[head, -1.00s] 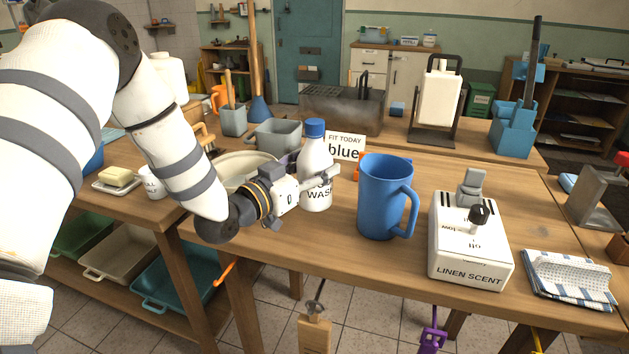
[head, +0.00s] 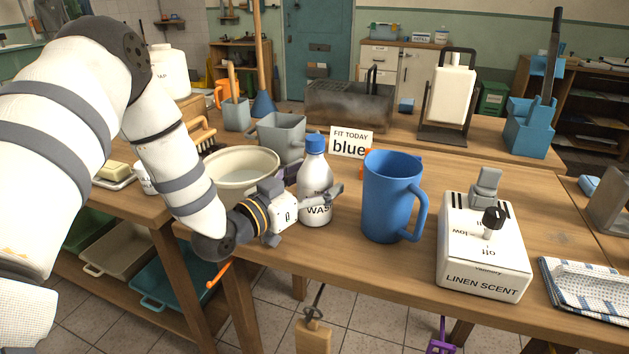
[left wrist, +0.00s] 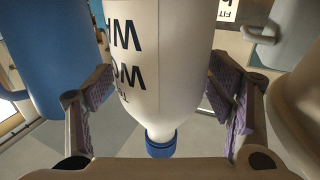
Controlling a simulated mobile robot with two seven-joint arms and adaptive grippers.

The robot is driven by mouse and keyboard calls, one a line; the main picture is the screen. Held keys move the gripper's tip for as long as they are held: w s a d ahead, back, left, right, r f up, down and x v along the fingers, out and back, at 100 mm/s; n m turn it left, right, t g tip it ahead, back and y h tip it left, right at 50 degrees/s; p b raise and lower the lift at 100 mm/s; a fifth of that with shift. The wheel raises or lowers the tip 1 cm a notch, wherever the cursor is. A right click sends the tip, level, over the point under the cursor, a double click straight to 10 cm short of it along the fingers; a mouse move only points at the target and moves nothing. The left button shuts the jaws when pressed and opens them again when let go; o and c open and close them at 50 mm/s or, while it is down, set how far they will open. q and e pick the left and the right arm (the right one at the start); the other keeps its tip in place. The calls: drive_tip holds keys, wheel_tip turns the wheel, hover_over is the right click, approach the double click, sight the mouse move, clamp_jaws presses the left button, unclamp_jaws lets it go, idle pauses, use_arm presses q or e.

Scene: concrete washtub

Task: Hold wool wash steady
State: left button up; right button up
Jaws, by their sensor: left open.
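The wool wash bottle (head: 315,180) is white with a blue cap and black lettering, partly hidden by a finger. It stands upright on the wooden bench. My left gripper (head: 322,196) reaches in from the left at the bottle's lower half, with its fingers around the bottle. In the left wrist view, the bottle (left wrist: 165,60) appears cap down between the two fingers of the left gripper (left wrist: 163,88). The fingers are open, and a gap shows on the right side; on the left the pad is very near the bottle. My right gripper is not seen.
A blue mug (head: 388,200) stands close to the right of the bottle. A white bowl (head: 240,165) and grey pitcher (head: 283,136) stand behind left. A "blue" sign (head: 350,143) is behind. A white linen scent box (head: 482,250) and cloth (head: 590,285) lie farther right.

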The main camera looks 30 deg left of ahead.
use_arm(q)
drive_tip(key=shift+s+r, duration=0.1)
drive_tip(key=shift+r, duration=0.1)
drive_tip(key=s, duration=0.4)
drive_tip(key=s+a+p, duration=0.1)
drive_tip(key=s, duration=0.6)
drive_tip(key=shift+s+a+p, duration=0.35)
drive_tip(key=shift+a+p, duration=0.05)
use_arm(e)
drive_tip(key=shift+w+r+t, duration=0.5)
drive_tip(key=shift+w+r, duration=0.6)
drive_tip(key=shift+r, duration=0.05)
use_arm(q)
drive_tip(key=shift+f, duration=0.1)
